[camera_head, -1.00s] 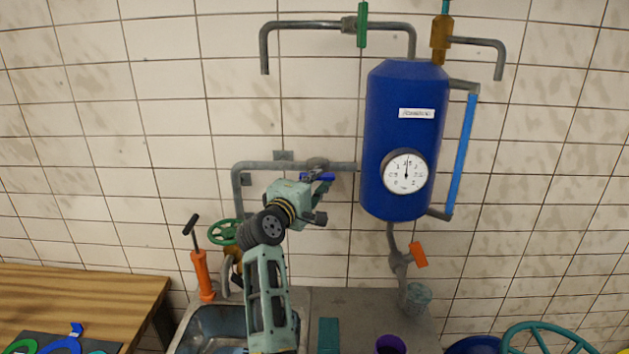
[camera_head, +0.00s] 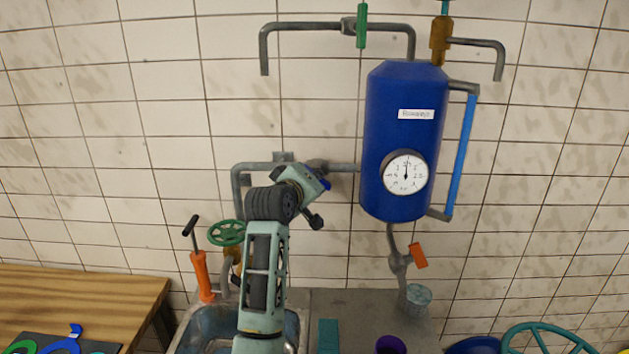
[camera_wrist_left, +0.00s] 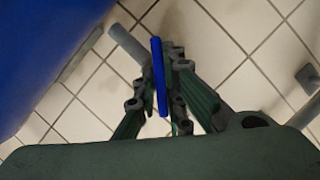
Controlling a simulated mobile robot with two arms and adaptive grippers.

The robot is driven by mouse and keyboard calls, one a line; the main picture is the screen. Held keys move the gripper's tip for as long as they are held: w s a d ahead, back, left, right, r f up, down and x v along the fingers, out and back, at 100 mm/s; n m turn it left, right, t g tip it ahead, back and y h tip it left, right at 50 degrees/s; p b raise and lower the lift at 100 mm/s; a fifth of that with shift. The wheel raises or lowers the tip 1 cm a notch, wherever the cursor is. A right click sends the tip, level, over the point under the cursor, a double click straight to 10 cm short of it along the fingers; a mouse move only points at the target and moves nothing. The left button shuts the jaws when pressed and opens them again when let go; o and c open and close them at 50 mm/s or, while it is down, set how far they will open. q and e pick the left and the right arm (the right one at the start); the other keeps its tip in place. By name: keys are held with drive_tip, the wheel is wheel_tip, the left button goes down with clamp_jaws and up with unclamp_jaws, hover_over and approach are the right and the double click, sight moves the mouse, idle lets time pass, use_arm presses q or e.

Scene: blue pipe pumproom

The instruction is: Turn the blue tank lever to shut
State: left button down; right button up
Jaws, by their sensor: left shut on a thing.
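The blue lever (camera_wrist_left: 159,78) sits on the grey pipe (camera_head: 345,167) at the left of the blue tank (camera_head: 403,130). In the head view only a bit of the lever (camera_head: 325,184) shows, slanting down to the right past my left gripper (camera_head: 318,180). In the left wrist view the lever lies between the fingers of my left gripper (camera_wrist_left: 165,105), which is shut on it. My left wrist hides most of the lever and part of the valve in the head view. My right gripper is not in view.
The tank carries a round gauge (camera_head: 405,172). Below it hangs a pipe with an orange lever (camera_head: 418,255). A green valve wheel (camera_head: 227,232) and an orange hand pump (camera_head: 201,275) stand left of my arm. A sink (camera_head: 290,325) and counter lie below.

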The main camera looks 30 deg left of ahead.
use_arm(q)
drive_tip(key=shift+w+d+m+g+y, duration=0.1)
drive_tip(key=shift+m+g+y, duration=0.5)
drive_tip(key=shift+m, duration=0.55)
drive_tip(key=shift+s+d+m+g+y, duration=0.1)
drive_tip(key=shift+m+g+y, duration=0.5)
drive_tip(key=shift+m, duration=0.6)
drive_tip(key=shift+w+d+m+g+y, duration=0.1)
drive_tip(key=shift+m+g+y, duration=0.45)
drive_tip(key=shift+m, duration=0.6)
drive_tip(key=c, duration=1.8)
unclamp_jaws()
drive_tip(key=shift+c, duration=0.2)
drive_tip(key=shift+r, duration=0.1)
drive_tip(key=v, duration=1.1)
drive_tip(key=shift+s+d, duration=0.2)
drive_tip(key=shift+s, duration=0.15)
drive_tip(key=shift+r, duration=0.1)
